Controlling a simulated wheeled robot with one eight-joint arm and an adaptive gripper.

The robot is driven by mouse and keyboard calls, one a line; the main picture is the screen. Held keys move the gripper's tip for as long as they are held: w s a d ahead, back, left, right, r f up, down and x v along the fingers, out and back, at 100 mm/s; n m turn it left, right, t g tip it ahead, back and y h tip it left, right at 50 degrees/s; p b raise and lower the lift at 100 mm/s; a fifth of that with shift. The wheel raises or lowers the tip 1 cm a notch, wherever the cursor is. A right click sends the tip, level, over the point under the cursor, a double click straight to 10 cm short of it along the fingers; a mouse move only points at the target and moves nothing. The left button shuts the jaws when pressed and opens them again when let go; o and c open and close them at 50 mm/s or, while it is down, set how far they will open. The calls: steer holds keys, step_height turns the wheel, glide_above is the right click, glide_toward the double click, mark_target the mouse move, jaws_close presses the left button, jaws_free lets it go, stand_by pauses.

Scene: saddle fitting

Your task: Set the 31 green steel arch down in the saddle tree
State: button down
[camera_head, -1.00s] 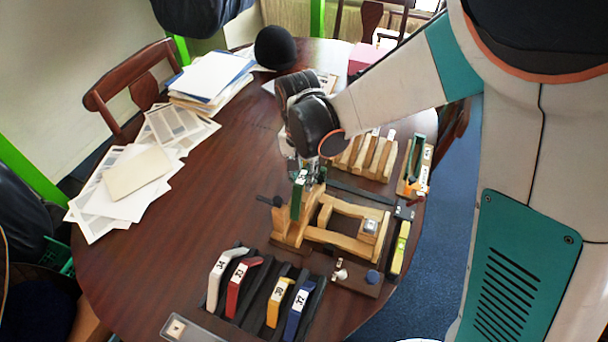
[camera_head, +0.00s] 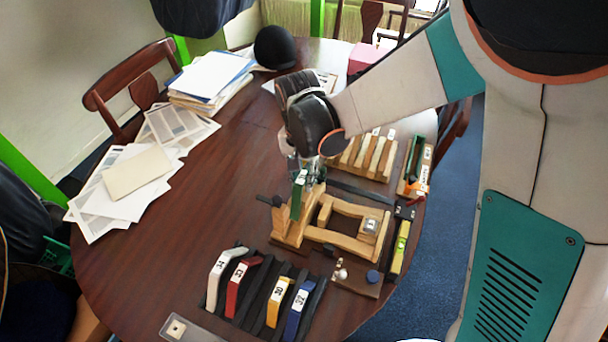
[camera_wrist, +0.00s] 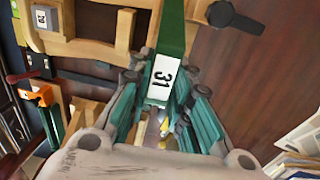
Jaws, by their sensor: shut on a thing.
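The green steel arch (camera_head: 297,198), labelled 31, is in my gripper (camera_head: 308,172). In the wrist view the arch (camera_wrist: 171,30) runs up from between the fingers of my gripper (camera_wrist: 160,105), which are shut on it near the white label. The wooden saddle tree (camera_head: 345,241) lies on the table; the arch is at its left end. In the wrist view the tree (camera_wrist: 90,48) shows at upper left, with the arch crossing its edge. I cannot tell whether the arch touches the wood or sits fully in it.
A black rack (camera_head: 262,287) holds white, red, yellow and blue arches in front of the tree. A slotted wooden rack (camera_head: 362,158) and an orange-handled tool (camera_head: 419,183) are behind. A yellow level (camera_head: 400,247) lies at right. The table's left-middle (camera_head: 180,235) is clear.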

mark_target(306, 193)
steer(key=shift+d+f+b, duration=0.1)
steer(key=shift+f+b, duration=1.4)
steer(key=shift+f, duration=0.4)
steer(key=shift+s+d+f+b, duration=0.15)
steer(key=shift+s+f+b, duration=0.2)
steer(key=shift+f+b, duration=0.25)
stand_by(1.0)
steer(key=shift+f, duration=0.1)
steer(key=shift+w+f, duration=0.15)
steer(key=shift+f, duration=0.05)
